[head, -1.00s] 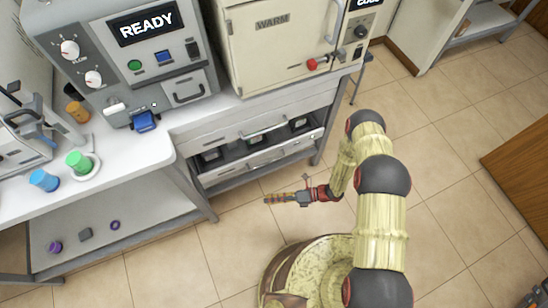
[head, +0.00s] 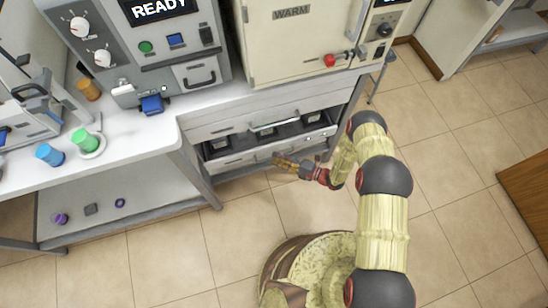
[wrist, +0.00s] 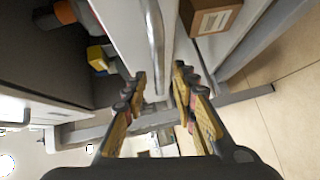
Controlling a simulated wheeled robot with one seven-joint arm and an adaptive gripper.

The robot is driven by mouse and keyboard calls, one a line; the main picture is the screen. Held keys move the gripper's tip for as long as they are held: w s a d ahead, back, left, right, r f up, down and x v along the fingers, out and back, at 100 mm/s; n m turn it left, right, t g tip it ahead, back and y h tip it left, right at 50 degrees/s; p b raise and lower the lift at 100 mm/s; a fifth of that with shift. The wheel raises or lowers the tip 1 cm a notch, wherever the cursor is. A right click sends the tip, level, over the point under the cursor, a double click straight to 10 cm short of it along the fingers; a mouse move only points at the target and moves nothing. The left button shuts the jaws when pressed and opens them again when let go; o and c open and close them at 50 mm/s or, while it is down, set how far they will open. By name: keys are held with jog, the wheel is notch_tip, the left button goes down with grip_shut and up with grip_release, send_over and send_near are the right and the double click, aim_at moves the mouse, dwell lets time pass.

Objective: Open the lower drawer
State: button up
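The lower drawer (head: 235,163) has a pale front beneath the bench, with a dark strip holding small boxes just above it. The upper drawer (head: 205,131) is above that strip and looks shut. My gripper (head: 280,159) is in front of the lower drawer's right half in the head view and partly covers it. In the wrist view my gripper (wrist: 160,82) is open, with a finger on each side of a metal bar handle (wrist: 155,45). The handle runs along a white panel. I cannot tell whether the fingers touch it.
A yellow item (wrist: 98,57) sits in a dark space at left. Bench legs (head: 203,185) flank the drawers. The tiled floor (head: 240,230) in front is clear.

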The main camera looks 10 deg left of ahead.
jog(key=shift+x, duration=1.3)
jog(key=shift+c, duration=1.1)
grip_shut()
jog(key=shift+s, duration=0.1)
